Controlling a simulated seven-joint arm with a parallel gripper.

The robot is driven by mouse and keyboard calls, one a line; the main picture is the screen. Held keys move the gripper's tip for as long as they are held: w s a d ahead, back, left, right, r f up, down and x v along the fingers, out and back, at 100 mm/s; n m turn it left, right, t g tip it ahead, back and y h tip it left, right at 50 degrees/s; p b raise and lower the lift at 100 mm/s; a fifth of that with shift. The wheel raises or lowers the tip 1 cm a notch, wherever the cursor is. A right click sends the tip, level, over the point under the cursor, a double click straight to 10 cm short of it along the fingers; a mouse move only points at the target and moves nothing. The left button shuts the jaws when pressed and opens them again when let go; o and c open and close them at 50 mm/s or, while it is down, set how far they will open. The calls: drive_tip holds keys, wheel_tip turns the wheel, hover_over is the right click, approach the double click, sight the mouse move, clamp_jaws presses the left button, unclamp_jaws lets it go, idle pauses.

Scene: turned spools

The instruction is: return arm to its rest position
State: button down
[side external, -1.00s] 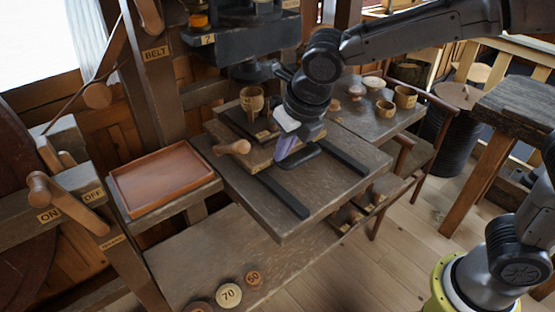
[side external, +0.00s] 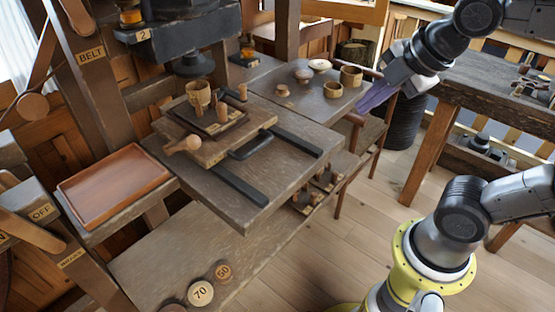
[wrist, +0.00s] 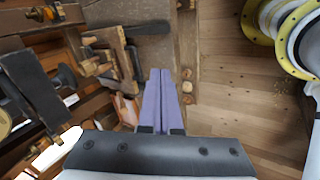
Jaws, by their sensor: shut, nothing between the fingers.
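My gripper (side external: 373,98) hangs in the air at the right of the workbench in the side view, clear of everything on it. Its purple fingers are together, with nothing between them. In the wrist view the shut fingers (wrist: 160,90) point past the bench edge. On the bench, a sliding wooden carriage (side external: 215,135) carries a turned wooden cup (side external: 199,92) and small wooden pegs. A dark handle (side external: 254,147) is at its front.
A reddish wooden tray (side external: 113,186) sits empty at left. Wooden cups (side external: 351,76) and small turned pieces stand at the bench's back right. Round weights (side external: 200,292) lie on the lower shelf. A dark table (side external: 490,90) stands at right. Open floor (side external: 340,225) lies in front.

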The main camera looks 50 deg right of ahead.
drive_tip(key=s+f+m+g, duration=0.1)
drive_tip(key=s+f+m, duration=0.4)
drive_tip(key=m, duration=1)
drive_tip(key=shift+s+a, duration=0.2)
drive_tip(key=shift+s, duration=0.15)
drive_tip(key=shift+r, duration=0.1)
